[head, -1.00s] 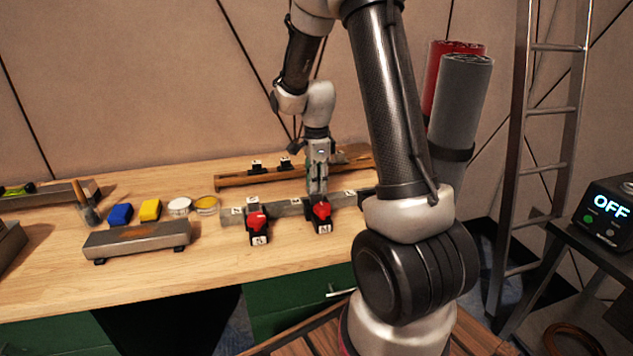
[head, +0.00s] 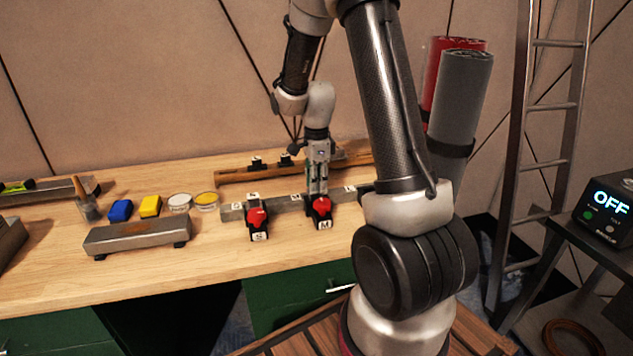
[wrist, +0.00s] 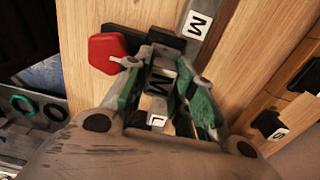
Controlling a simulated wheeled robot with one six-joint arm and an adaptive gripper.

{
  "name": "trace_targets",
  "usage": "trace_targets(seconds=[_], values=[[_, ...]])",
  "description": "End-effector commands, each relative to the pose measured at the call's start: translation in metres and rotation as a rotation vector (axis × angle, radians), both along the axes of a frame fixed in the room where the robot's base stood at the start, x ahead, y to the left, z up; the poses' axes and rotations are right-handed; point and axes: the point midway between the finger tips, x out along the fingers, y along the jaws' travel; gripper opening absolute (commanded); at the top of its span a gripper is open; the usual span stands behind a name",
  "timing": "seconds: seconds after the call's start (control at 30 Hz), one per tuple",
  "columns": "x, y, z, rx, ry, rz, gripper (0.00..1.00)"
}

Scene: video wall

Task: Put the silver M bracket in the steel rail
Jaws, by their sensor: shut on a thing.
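The steel rail (head: 283,205) is a grey bar lying across the bench, with white letter labels. Two black clamps with red levers sit at it: an S clamp (head: 258,220) and an M clamp (head: 321,212). My gripper (head: 317,190) points down right behind the M clamp, over the rail. In the wrist view its green-lined fingers (wrist: 172,100) are closed on the dark grey M bracket (wrist: 160,78), whose M label faces up. The M clamp's red lever (wrist: 108,52) is close to its left. How deep the bracket sits in the rail is hidden.
A wooden rack (head: 235,175) with black labelled pieces stands behind the rail. A grey footed block (head: 138,237), blue (head: 121,210) and yellow (head: 150,206) blocks and two round tins are to the left. The bench front between block and edge is clear.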

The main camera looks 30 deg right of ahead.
Motion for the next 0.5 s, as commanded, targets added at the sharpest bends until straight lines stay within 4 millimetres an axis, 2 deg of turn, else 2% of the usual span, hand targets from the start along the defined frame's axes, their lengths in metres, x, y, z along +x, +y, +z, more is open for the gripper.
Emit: trace_targets(seconds=[0.5], values=[[0.000, 0.000, -0.013, 0.000, 0.001, 0.000, 0.00]])
